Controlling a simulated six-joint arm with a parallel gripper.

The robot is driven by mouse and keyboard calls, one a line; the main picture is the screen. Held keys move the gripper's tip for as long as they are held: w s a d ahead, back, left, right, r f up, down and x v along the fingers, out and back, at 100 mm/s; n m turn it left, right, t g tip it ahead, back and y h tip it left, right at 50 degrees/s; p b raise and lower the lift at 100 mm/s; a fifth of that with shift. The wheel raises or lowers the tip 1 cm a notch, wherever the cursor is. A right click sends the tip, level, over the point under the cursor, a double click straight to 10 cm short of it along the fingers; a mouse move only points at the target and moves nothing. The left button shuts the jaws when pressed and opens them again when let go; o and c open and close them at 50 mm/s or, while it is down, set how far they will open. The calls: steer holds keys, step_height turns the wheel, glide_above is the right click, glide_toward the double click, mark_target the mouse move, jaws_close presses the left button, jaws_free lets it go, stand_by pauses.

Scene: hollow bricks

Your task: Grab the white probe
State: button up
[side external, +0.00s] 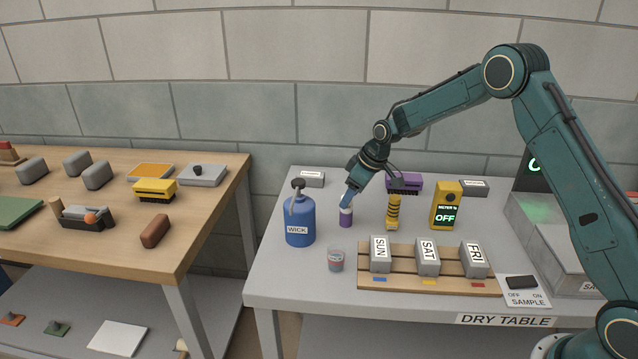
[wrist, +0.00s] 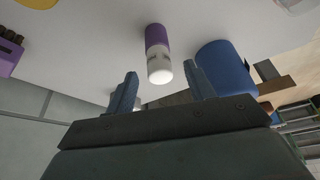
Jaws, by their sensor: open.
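The likely white probe is a small cylinder with a white end and a purple body; it stands upright on the dry table (side external: 275,283) in the side view (side external: 345,217). In the wrist view the same cylinder (wrist: 158,52) shows with its white end toward my gripper. My gripper (side external: 347,202) is open, its blue fingers close to the white end. In the wrist view my gripper (wrist: 161,71) has one finger on each side of the cylinder, with gaps visible on both sides. In the side view the fingers partly hide the white end.
A blue WICK bottle (side external: 300,222) stands left of the cylinder, and a clear cup (side external: 336,260) in front. A yellow-black tool (side external: 393,212), a yellow meter reading OFF (side external: 446,206) and a purple brush (side external: 405,181) are right. Grey bricks labelled SUN, SAT and FRI rest on a wooden rack (side external: 430,286).

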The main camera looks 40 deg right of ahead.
mark_target(346, 210)
steer(key=shift+x, duration=1.4)
steer(key=shift+c, duration=0.2)
steer(key=c, duration=1)
